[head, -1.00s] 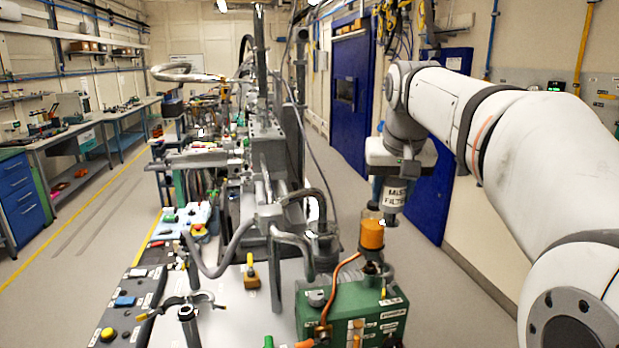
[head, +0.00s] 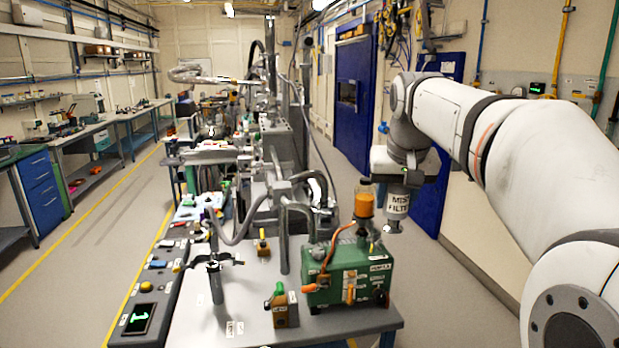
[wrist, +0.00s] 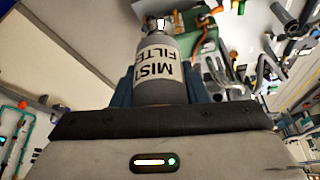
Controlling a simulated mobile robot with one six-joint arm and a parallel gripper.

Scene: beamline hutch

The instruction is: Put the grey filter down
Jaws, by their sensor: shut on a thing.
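The grey filter (head: 397,203), a small cylinder with a white "MIST FILTER" label, hangs upright below my gripper (head: 404,180) in the head view. In the wrist view my gripper (wrist: 160,92) is shut on the filter (wrist: 157,55), with a dark blue finger on each side. The filter's bright metal end points away from the gripper. In the head view the filter is in the air, just right of the amber cylinder on the green pump and above the right side of the bench. Its exact distance from the pump is hard to tell.
A green pump (head: 345,272) with an amber cylinder (head: 364,204) stands on the grey bench (head: 210,318). Grey hoses, a clamp stand (head: 213,280) and a small brown valve block (head: 285,310) are left of it. Bare bench shows at the front. Floor is clear to the right.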

